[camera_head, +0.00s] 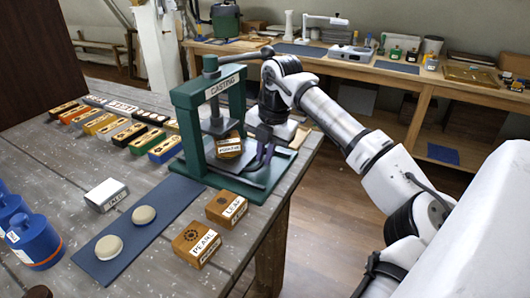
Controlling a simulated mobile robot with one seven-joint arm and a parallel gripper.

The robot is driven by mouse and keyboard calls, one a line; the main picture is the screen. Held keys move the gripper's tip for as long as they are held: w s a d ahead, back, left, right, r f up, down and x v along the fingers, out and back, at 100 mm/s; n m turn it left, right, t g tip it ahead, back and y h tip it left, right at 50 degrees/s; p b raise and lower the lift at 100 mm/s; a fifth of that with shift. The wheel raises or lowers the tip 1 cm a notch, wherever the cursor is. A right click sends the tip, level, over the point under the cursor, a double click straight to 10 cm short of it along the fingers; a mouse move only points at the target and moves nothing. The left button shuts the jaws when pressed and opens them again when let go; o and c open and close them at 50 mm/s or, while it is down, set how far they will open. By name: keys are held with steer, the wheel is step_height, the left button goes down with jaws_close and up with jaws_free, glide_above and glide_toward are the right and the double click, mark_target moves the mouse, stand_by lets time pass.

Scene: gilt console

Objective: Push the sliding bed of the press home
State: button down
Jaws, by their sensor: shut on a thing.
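The green press (187,122) stands on the grey table near its right edge, with a white label reading CASTING on its crossbar. A round-fronted wooden block (229,146) sits inside the frame, below the dark ram (216,122). The sliding bed (226,163) is low in the frame under this block, and partly hidden; how far it is in is hard to tell. My gripper (265,153) is at the press's right side, its fingers pointing down beside the block. It appears shut on a dark curved part at the bed's end, a small and partly hidden contact.
A blue mat (140,250) with two pale discs (109,247) lies in front. Wooden blocks, LEAF (226,208) and PEARL (196,244), sit near the right edge. Blue jars (34,242) stand left. Rows of coloured blocks fill the back left. A workbench (400,75) stands behind.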

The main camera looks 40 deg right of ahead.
steer(key=shift+w+a, duration=0.25)
steer(key=shift+w, duration=0.4)
steer(key=shift+w+a, duration=0.25)
steer(key=shift+w, duration=0.35)
steer(key=shift+r, duration=0.1)
steer(key=c, duration=1.5)
jaws_free()
steer(key=shift+w+a, duration=0.1)
steer(key=r, duration=0.4)
steer(key=s+r+b, duration=0.1)
steer(key=r, duration=0.4)
steer(key=s+d+r, duration=0.1)
steer(key=r, duration=0.3)
steer(key=shift+s+r, duration=0.2)
steer(key=shift+r, duration=0.05)
